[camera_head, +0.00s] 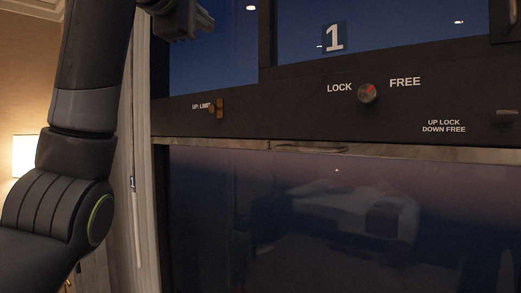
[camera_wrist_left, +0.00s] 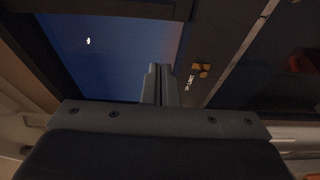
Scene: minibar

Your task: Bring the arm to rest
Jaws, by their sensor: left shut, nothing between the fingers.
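My left arm (camera_head: 80,120) rises along the left side of the head view and bends at the top. My left gripper (camera_head: 204,18) shows partly at the top edge, in front of the upper window pane. In the left wrist view its two fingers (camera_wrist_left: 160,72) are together, with nothing between them. It appears apart from the dark window frame. My right gripper is in neither view.
The dark window frame (camera_head: 300,108) carries a red-marked knob (camera_head: 368,93) between LOCK and FREE, and a small brass piece (camera_head: 220,108) by UP: LIMIT. A lower pane (camera_head: 330,220) reflects the room. A curtain (camera_head: 122,200) and lit lamp (camera_head: 25,155) are at left.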

